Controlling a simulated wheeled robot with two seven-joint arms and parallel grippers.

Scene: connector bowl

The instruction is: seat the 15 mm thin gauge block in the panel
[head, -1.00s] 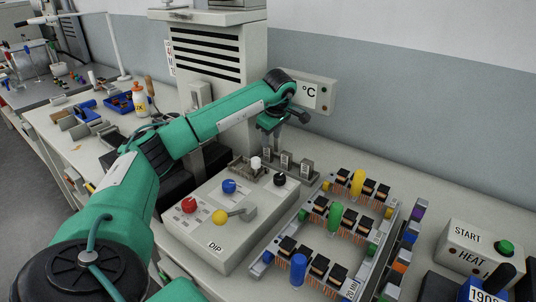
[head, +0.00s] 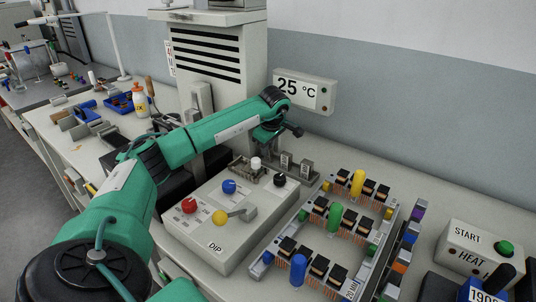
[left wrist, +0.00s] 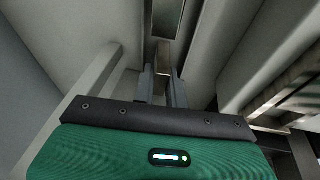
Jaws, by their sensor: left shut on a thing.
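My left gripper (left wrist: 162,88) is shut on a thin grey block (left wrist: 163,55), seen edge-on between the fingers in the left wrist view; no size label on it can be read. In the head view the gripper's fingers are mostly hidden behind my wrist, in front of the vented grey tower. Two labelled gauge blocks (head: 285,160) (head: 307,168) stand in a grey holder behind the DIP box; their labels are too small to read. I cannot pick out with certainty the panel's slot for the block. My right gripper is not in view.
The DIP box (head: 215,240) with coloured knobs and a lever stands below my wrist. A rack of coils with yellow, green and blue cylinders (head: 335,216) is to its right. The 25 °C display (head: 303,92) is close behind my wrist. A START/HEAT box (head: 475,250) is at far right.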

